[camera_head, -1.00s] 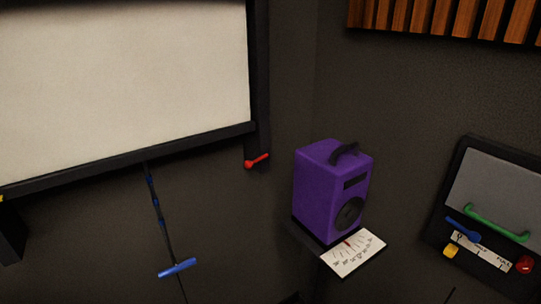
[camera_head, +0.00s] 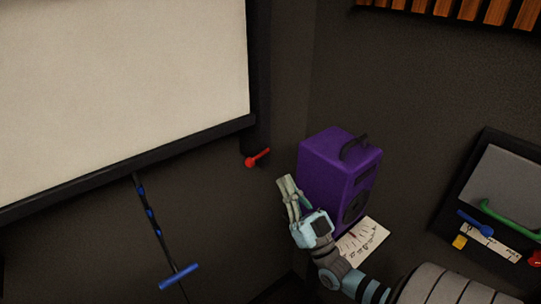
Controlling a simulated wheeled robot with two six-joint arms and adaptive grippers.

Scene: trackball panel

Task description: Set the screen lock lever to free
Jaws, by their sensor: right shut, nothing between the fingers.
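The screen lock lever appears to be the small red lever (camera_head: 257,158) at the lower right corner of the projection screen (camera_head: 120,90). It tilts up to the right from its round pivot. My right gripper (camera_head: 286,184) is shut and empty, below and to the right of the lever and apart from it in the picture. It is in front of the left side of the purple speaker (camera_head: 340,165) and hides part of it. My left gripper is not in view.
A blue T-handle (camera_head: 179,276) hangs on a cord below the screen. A white dial card (camera_head: 365,243) lies by the speaker, partly hidden by my right arm. A panel with a green handle (camera_head: 510,220) and a blue lever (camera_head: 474,222) is at the right.

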